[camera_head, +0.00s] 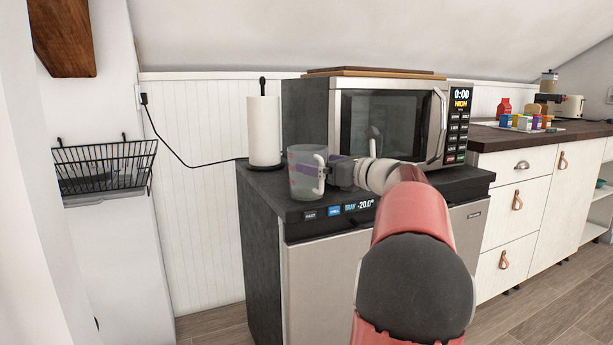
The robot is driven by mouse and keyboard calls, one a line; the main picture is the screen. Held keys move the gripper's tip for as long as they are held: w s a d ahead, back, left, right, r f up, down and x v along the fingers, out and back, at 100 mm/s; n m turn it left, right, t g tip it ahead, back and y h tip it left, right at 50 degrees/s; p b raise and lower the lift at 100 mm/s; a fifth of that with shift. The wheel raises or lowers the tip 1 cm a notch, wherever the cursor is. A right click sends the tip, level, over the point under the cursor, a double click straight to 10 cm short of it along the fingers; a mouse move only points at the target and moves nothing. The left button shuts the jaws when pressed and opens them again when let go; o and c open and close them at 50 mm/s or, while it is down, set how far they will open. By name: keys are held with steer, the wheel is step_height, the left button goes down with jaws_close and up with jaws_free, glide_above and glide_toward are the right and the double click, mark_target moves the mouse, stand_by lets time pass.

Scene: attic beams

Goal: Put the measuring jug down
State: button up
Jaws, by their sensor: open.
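The measuring jug (303,180) is clear with faint markings and a white handle on its right side. It stands upright at the front left of the dark top (273,192) of a low fridge-like cabinet, and its base appears to rest on that top. My gripper (328,173) is at the jug's handle, reaching in from the right, with its jaws open. The fingertips are partly hidden by the handle and the jug, so I cannot tell whether they touch it.
A paper towel roll (264,131) on a stand is behind the jug. A microwave (388,122) with wooden boards (370,72) on top fills the back right. A black wire basket (105,166) hangs at left. A counter (540,132) with small colourful jars (524,122) is at far right.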

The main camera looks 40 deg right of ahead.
steer(key=shift+w+a, duration=0.15)
steer(key=shift+w, duration=0.55)
steer(key=shift+w+a, duration=0.1)
steer(key=shift+w, duration=0.6)
steer(key=c, duration=1)
steer(key=shift+r, duration=0.1)
steer(key=shift+s+a+r, duration=0.1)
steer(key=shift+a+r, duration=0.05)
steer(key=shift+r, duration=0.05)
step_height(320, 180, up, 7)
steer(key=p, duration=0.2)
steer(key=s+a+b, duration=0.1)
steer(key=s+a, duration=0.2)
steer(key=a, duration=0.3)
steer(key=s+a+b, duration=0.1)
steer(key=s+a, duration=0.2)
steer(key=a, duration=0.2)
steer(key=s+a+b, duration=0.1)
steer(key=s+a, duration=0.1)
steer(key=a, duration=0.4)
steer(key=shift+s+a+f, duration=0.3)
steer(key=shift+s+a, duration=0.05)
steer(key=shift+s, duration=0.05)
